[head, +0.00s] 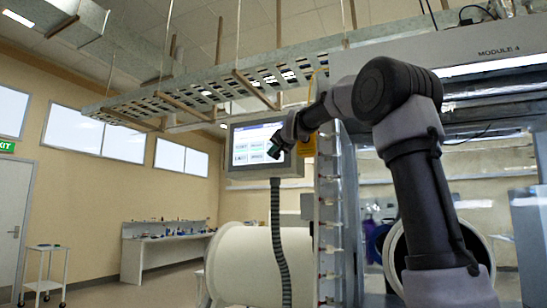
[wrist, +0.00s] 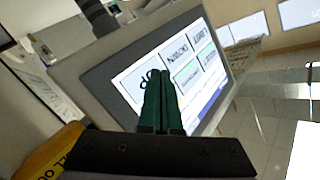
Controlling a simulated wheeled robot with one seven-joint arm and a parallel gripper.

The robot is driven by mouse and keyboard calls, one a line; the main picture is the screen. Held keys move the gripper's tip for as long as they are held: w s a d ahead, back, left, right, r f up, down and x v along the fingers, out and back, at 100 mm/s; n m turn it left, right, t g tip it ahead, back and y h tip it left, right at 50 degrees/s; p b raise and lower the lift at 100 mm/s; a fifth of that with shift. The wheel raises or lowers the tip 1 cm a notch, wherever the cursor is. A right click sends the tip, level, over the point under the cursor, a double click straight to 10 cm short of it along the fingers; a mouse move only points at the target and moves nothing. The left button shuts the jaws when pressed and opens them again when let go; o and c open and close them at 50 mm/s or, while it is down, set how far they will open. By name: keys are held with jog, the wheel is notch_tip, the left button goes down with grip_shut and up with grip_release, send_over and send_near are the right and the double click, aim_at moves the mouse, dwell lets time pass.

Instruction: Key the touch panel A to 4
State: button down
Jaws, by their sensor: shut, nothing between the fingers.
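The touch panel A (head: 252,136) is a grey-framed screen on a bendy dark stalk, with a white page and several buttons. My gripper (head: 276,150) is in front of the right part of the screen in the head view. In the wrist view my gripper (wrist: 161,73) has its green fingers together and empty, with the tips over the left part of the screen. I cannot tell whether they touch it. The fingers hide part of the screen.
A yellow tag (head: 306,146) hangs right of the panel. A large white cylinder (head: 245,262) is below, and the glovebox marked MODULE 4 (head: 497,51) stands at right. A workbench (head: 165,232) and a small trolley (head: 45,262) are far left, with open floor between.

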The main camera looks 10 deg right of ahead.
dwell(0.3)
jog(key=shift+w+d, duration=0.25)
jog(key=shift+w, duration=0.1)
jog(key=shift+w+d, duration=0.25)
jog(key=shift+w, duration=0.05)
dwell(0.6)
dwell(0.4)
jog(key=shift+s+a, duration=0.45)
jog(key=shift+s, duration=0.2)
jog(key=s+a, duration=0.1)
jog(key=s, duration=0.1)
jog(key=s+a, duration=0.2)
dwell(0.3)
dwell(0.8)
